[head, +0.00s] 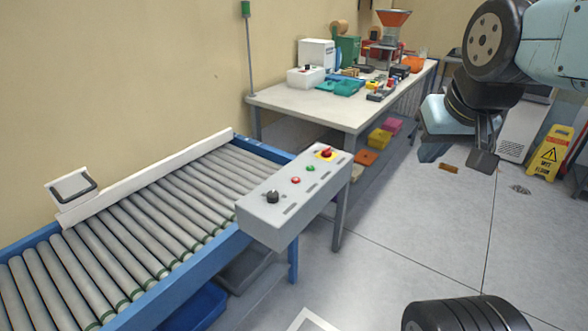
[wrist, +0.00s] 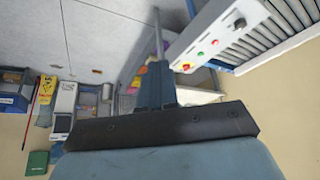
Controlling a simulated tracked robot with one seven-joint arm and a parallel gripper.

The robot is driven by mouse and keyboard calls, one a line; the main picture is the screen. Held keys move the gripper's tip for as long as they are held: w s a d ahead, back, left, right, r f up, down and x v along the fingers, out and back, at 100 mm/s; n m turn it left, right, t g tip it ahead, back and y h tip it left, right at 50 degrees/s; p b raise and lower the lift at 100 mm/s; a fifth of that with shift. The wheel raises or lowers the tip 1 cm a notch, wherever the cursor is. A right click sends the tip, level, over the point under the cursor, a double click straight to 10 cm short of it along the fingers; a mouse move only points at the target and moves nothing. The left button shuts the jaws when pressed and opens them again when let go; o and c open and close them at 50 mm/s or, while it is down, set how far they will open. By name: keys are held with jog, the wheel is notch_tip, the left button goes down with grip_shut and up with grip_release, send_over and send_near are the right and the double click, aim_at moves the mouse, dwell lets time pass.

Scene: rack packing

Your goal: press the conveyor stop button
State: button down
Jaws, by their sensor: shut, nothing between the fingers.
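The grey control box (head: 262,222) stands at the conveyor's near right end. On its top are a red mushroom button on a yellow plate (head: 326,153), a green button (head: 311,168), a small red button (head: 296,180) and a black knob (head: 272,196). The frames show no readable label saying which red one is the stop. The wrist view shows the yellow-plated button (wrist: 185,66) and the small red button (wrist: 215,42) at upper right. My gripper (head: 484,160) hangs over the floor, well right of the box, shut and empty. It touches nothing.
The roller conveyor (head: 160,215) runs along the wall at left. A workbench (head: 300,101) with bins and small goods stands behind the box. A yellow wet-floor sign (head: 548,155) stands at right. The floor between the box and my gripper is mostly clear.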

jog(key=w+a+f+m+t, duration=0.1)
jog(key=w+a+f, duration=0.2)
jog(key=w, duration=0.7)
jog(key=w+a+f, duration=0.2)
jog(key=w+a, duration=0.2)
jog(key=w, duration=0.5)
jog(key=w+a+f+m+t+y, duration=0.1)
jog(key=w+a+f+y, duration=0.3)
jog(key=w+a+f, duration=0.8)
jog(key=shift+w+a+f+m+t, duration=0.35)
jog(key=shift+w+a+m, duration=0.3)
jog(key=shift+w, duration=0.45)
